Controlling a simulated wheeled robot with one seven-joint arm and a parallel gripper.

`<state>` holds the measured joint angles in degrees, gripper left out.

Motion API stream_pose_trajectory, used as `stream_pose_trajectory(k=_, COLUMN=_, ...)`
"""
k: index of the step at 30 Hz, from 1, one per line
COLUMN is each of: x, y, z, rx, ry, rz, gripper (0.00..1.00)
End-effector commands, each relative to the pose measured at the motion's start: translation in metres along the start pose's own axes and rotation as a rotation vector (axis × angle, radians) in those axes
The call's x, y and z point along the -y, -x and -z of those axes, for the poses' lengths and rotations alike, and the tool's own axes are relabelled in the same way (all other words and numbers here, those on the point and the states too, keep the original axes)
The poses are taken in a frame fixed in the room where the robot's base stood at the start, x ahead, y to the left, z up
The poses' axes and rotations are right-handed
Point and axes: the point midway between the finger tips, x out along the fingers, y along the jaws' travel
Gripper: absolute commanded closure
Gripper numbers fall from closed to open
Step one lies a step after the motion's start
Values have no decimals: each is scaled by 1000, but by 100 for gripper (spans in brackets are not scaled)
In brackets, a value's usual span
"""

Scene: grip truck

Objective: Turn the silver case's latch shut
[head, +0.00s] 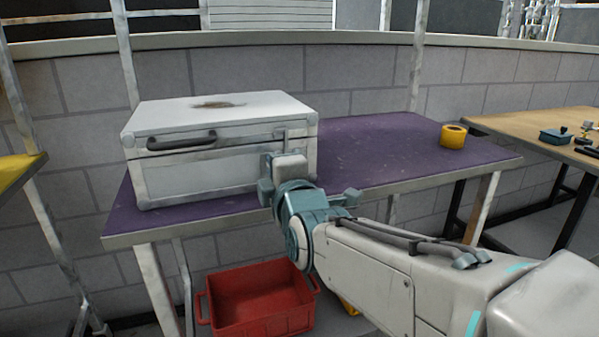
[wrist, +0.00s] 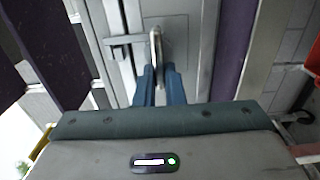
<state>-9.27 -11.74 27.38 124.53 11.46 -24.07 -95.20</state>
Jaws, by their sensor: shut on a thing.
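The silver case (head: 215,113) stands closed on the purple-topped table (head: 385,143) at the left, with a dark handle (head: 181,141) on its front. Its latch (head: 284,136) is at the front right of the case. In the wrist view the latch (wrist: 156,48) shows as a thin metal lever between my fingers, beside a bracket (wrist: 120,42) on the case front. My gripper (wrist: 158,75) is shut on the latch, with its blue fingers on either side. In the head view my gripper (head: 283,165) is at the case's front right and hides part of it.
A yellow tape roll (head: 453,136) sits on the right part of the purple table. A red crate (head: 262,303) stands on the floor below. A wooden table (head: 535,125) with small items is at the right. The purple top right of the case is mostly clear.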

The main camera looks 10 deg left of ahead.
Motion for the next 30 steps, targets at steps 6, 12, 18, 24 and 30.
stream_pose_trajectory(k=6, x=0, y=0, z=0, rx=-1, ry=17, rz=1, gripper=100)
stream_pose_trajectory(k=12, x=0, y=0, z=0, rx=-1, ry=17, rz=1, gripper=100)
stream_pose_trajectory(k=18, x=1, y=0, z=0, rx=-1, ry=16, rz=1, gripper=69)
stream_pose_trajectory(k=24, x=0, y=0, z=0, rx=-1, ry=14, rz=1, gripper=69)
stream_pose_trajectory(k=30, x=-16, y=0, z=0, rx=0, ry=15, rz=0, gripper=69)
